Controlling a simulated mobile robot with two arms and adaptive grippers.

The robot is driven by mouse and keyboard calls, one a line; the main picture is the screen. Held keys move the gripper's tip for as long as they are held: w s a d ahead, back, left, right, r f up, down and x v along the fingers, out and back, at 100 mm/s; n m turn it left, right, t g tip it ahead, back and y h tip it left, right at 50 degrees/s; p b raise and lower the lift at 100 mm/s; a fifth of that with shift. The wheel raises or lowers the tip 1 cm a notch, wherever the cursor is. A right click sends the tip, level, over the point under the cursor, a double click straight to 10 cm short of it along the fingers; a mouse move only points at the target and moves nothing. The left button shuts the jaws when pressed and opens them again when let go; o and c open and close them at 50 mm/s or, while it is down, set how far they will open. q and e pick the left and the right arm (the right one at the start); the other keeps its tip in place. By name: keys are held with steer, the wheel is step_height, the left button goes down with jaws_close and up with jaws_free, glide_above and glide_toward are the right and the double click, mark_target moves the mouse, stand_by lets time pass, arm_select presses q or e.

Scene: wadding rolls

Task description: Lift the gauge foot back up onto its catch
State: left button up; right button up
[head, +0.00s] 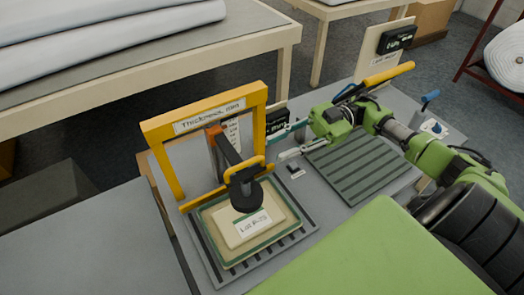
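The gauge foot (246,196), a dark round disc, is down on a pale wadding pad (230,226) labelled "Lot P-29". A dark arm (227,149) runs from it up to an orange-brown bracket (214,131) by the yellow gauge frame (158,133) marked "Thickness, mm". A yellow handle (250,168) rises above the foot. I cannot tell which part is the catch. My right gripper (278,145) is open and empty, its fingers pointing left, just right of the frame and apart from the handle. My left gripper is not in view.
The pad lies on a slotted grey plate (212,262). A ribbed green plate (362,160) lies beneath my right arm. A small dark display (276,123) stands behind the frame. A blue-handled device (430,98) stands at right. A table with white rolls (110,35) is behind.

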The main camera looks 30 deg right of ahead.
steer(key=shift+d, duration=1.3)
